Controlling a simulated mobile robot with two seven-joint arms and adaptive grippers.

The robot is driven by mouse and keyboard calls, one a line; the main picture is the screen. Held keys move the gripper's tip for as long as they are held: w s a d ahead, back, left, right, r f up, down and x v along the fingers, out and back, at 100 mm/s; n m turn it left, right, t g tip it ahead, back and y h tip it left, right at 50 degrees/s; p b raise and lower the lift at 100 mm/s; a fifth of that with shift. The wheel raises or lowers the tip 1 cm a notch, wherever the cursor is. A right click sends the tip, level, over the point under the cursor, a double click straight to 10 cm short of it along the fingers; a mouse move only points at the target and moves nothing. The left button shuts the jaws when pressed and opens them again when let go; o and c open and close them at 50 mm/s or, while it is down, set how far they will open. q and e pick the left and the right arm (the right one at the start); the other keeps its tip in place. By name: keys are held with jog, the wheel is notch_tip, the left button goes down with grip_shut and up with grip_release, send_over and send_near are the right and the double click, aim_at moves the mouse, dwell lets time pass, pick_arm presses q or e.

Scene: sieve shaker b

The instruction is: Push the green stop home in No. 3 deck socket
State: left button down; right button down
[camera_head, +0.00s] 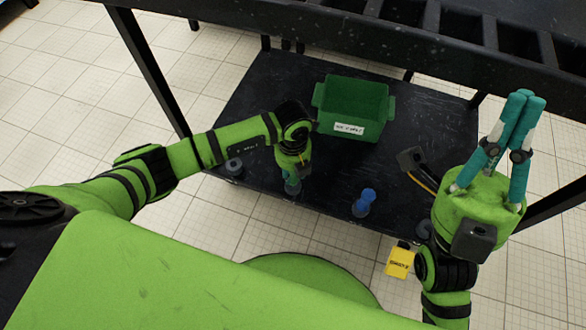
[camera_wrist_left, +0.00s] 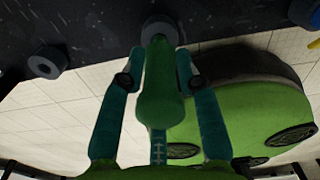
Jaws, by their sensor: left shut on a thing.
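The green stop (camera_wrist_left: 158,95) is between the teal fingers of my left gripper (camera_wrist_left: 160,75), which is shut on it. Its far end meets a grey ring-shaped deck socket (camera_wrist_left: 170,27) in the left wrist view; I cannot tell how deep it sits. In the head view my left gripper (camera_head: 291,181) is low over the front part of the dark deck (camera_head: 265,85), and its hand hides most of the stop. No socket number is readable. My right gripper (camera_head: 522,98) is raised at the right, its teal fingers together and empty.
A blue stop (camera_head: 365,198) stands upright at the deck's front edge, right of my left gripper. Another grey socket (camera_head: 233,166) lies to the left. A green labelled bin (camera_head: 353,100) stands behind, with a black tool (camera_head: 412,160) to its right. A yellow tag (camera_head: 400,263) is at front right.

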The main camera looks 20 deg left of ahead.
pick_arm(q)
jog(key=shift+f+b, duration=0.85)
jog(key=shift+f, duration=0.5)
jog(key=c, duration=0.8)
grip_release()
notch_tip(320, 180, up, 12)
jog(key=shift+r, duration=0.1)
jog(key=shift+s, duration=0.1)
